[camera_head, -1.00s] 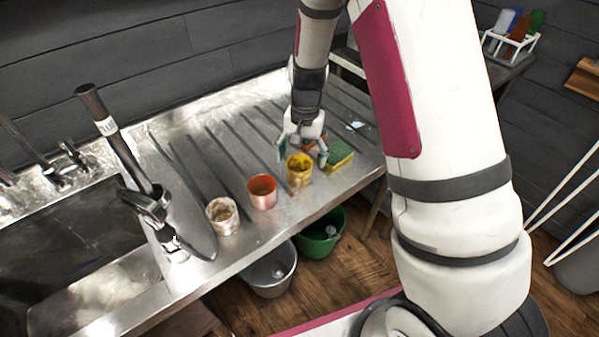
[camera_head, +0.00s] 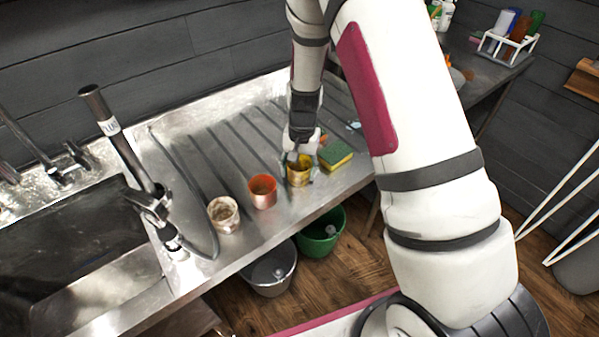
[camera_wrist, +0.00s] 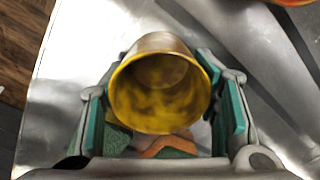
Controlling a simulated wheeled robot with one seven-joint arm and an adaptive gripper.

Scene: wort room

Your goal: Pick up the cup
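The yellow cup (camera_head: 299,176) stands upright on the ridged metal drainboard, the rightmost in a row of three cups. My gripper (camera_head: 299,168) is down at the cup from above, one finger on either side. In the wrist view the cup (camera_wrist: 158,100) shows its open, empty-looking mouth between the teal finger pads of my gripper (camera_wrist: 162,98). The fingers are spread about the cup's width, with little or no gap; firm contact cannot be made out. The cup's lower part is partly hidden.
An orange cup (camera_head: 262,191) and a whitish cup (camera_head: 223,214) stand to the left. A green-yellow sponge (camera_head: 335,154) lies close on the right. A tap (camera_head: 125,150) and sink are further left. Buckets (camera_head: 320,232) stand below the counter's front edge.

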